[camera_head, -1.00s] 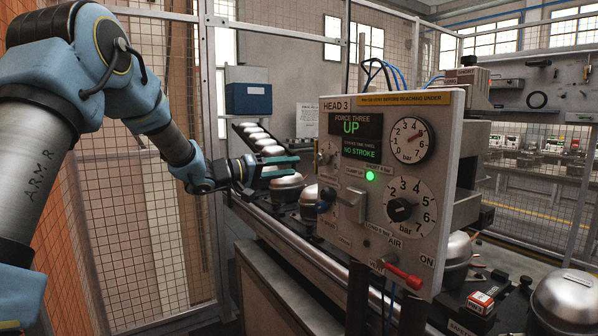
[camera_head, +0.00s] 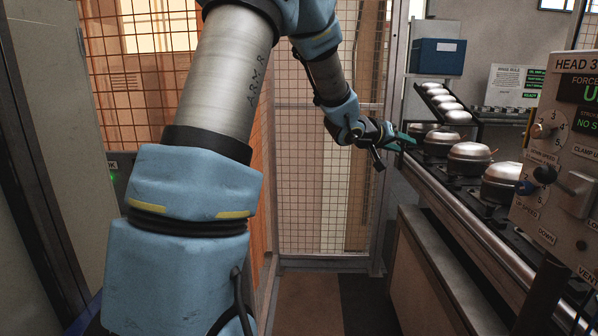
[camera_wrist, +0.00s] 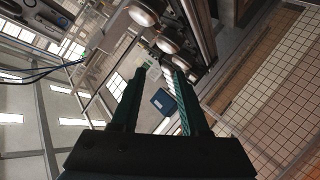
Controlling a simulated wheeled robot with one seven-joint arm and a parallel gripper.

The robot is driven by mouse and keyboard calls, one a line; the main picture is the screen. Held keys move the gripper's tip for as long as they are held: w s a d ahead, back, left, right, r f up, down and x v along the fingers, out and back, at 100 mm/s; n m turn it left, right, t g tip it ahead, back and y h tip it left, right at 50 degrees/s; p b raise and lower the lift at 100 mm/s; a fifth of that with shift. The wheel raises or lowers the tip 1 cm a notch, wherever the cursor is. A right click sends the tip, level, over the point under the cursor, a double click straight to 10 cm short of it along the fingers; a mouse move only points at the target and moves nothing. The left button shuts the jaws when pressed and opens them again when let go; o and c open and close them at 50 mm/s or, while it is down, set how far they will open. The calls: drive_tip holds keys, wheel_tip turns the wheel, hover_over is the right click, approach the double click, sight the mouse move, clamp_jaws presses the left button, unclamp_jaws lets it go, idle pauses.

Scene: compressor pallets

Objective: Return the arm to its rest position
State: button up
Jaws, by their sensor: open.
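My arm (camera_head: 225,70) rises from the lower left of the head view, and its forearm angles down to the right. My gripper (camera_head: 407,142) is at the left edge of the conveyor, level with the metal domes. In the wrist view the two dark green fingers of my gripper (camera_wrist: 155,95) stand apart with nothing between them. The nearest dome (camera_head: 441,142) is just beyond the fingertips in the head view; whether they touch cannot be told.
The conveyor (camera_head: 470,205) runs along the right with several domes. The control panel (camera_head: 560,150) stands at the right edge. A mesh fence (camera_head: 310,200) is behind my arm. A blue box (camera_head: 437,57) sits on a shelf at the back. The floor (camera_head: 308,305) between is clear.

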drive_tip(key=s+a+f+n+y, duration=0.1)
drive_tip(key=s+a+f+y, duration=0.15)
drive_tip(key=a, duration=0.55)
drive_tip(key=s+a+f+n+y, duration=0.1)
drive_tip(key=a+f+y, duration=0.25)
drive_tip(key=a, duration=0.35)
drive_tip(key=s+a+f+y, duration=0.1)
drive_tip(key=a+f+y, duration=0.2)
drive_tip(key=a, duration=0.5)
drive_tip(key=s+a+f+g+y, duration=0.1)
drive_tip(key=s+a+f+g, duration=0.1)
drive_tip(key=s+a, duration=0.4)
drive_tip(key=s+a+f+g+y, duration=0.1)
drive_tip(key=s+a+f+g, duration=0.2)
drive_tip(key=s, duration=1)
drive_tip(key=a+g, duration=0.1)
drive_tip(key=a, duration=0.1)
drive_tip(key=shift+s+a+f+n+y, duration=0.2)
drive_tip(key=shift+a+n+y, duration=0.1)
drive_tip(key=shift+a+n, duration=0.1)
